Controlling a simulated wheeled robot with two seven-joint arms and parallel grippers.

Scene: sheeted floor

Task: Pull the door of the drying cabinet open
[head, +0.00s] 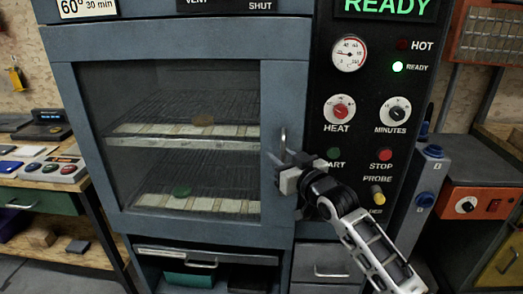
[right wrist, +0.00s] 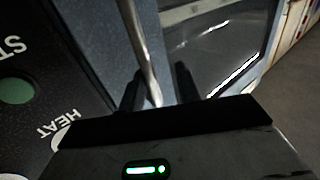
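The drying cabinet's door (head: 190,225) is a grey-blue frame around a dark glass pane, and it looks shut. Its upright metal handle (head: 283,146) is on the door's right edge, partly hidden behind my right gripper (head: 279,160). In the right wrist view, the handle (right wrist: 141,45) runs down between the two dark fingertips of my right gripper (right wrist: 158,85). The fingers are apart, with a gap between the bar and the right-hand finger; the bar lies close to the left-hand finger. My left gripper is not in view.
The control panel (head: 355,185) with knobs, buttons and a gauge is right of the door. Drawers (head: 330,263) sit below. A side bench (head: 60,180) stands left, and an orange unit (head: 475,205) right.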

